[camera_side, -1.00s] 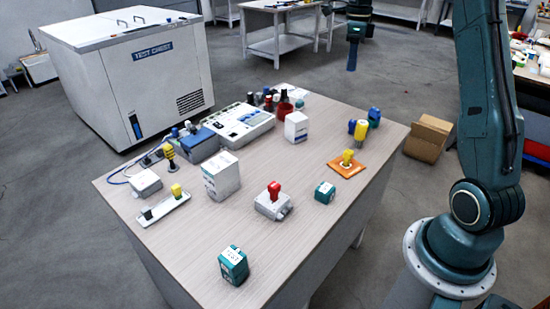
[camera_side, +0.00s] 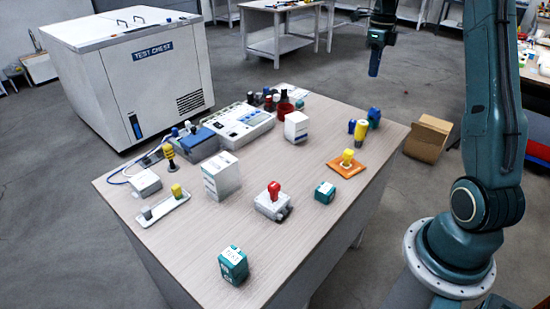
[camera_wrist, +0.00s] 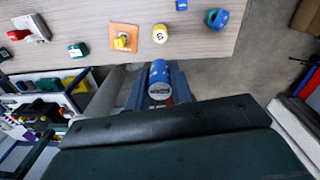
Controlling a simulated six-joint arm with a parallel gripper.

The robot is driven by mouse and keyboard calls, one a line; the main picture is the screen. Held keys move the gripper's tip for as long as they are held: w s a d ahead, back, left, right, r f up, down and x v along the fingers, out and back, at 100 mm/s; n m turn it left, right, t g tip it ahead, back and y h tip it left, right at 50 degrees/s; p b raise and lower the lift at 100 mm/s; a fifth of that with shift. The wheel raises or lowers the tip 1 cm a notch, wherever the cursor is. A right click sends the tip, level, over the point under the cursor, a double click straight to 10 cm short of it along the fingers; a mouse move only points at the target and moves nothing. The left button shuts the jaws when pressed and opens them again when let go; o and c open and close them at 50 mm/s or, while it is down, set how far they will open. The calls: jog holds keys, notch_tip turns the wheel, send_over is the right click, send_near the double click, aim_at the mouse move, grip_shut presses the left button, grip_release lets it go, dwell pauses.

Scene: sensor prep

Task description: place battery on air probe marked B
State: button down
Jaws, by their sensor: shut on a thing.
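My gripper (camera_side: 378,44) is high beyond the table's right end in the side view. It is shut on a blue cylinder, seemingly the battery (camera_side: 374,65), which hangs below it. In the wrist view the battery (camera_wrist: 159,75) sits between the two blue fingers of my gripper (camera_wrist: 158,88), with a grey end showing.
The wooden table (camera_side: 290,240) holds a yellow knob on an orange plate (camera_side: 343,172), a red knob on a grey box (camera_side: 272,204), white boxes (camera_side: 222,176) and a white tray (camera_side: 163,207). A cardboard box (camera_side: 427,138) stands on the floor. The table's front right is clear.

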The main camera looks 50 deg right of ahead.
aim_at(363, 122)
notch_tip(363, 122, down, 16)
jog(key=shift+r, duration=0.1)
dwell(0.8)
jog(key=c, duration=1.2)
grip_release()
jog(key=shift+c, duration=0.2)
notch_tip(363, 122, up, 12)
jog(key=shift+a, duration=0.1)
